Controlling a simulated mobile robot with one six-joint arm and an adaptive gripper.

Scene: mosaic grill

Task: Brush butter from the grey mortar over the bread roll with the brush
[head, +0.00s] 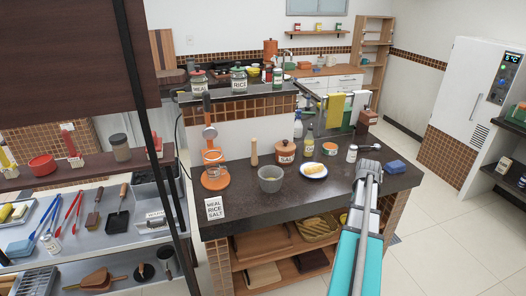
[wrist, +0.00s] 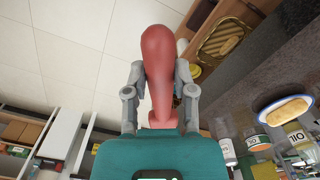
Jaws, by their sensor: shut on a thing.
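The grey mortar (head: 270,180) stands on the dark counter in the head view; whether butter is in it is too small to tell. The bread roll (head: 314,168) lies on a white, blue-rimmed plate (head: 314,176) to its right. The roll (wrist: 283,110) and plate also show at the right of the wrist view. My gripper (head: 368,166) is above the counter's right end, right of the plate and apart from it. In the wrist view my gripper (wrist: 159,85) is shut on a red, rounded handle (wrist: 158,60), apparently the brush's. Its bristles are hidden.
A wooden pestle (head: 254,153), salt jar (head: 285,152), bottle (head: 309,143) and white shaker (head: 351,153) stand behind the mortar and plate. An orange scale (head: 214,179) is left, a blue sponge (head: 396,166) right.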

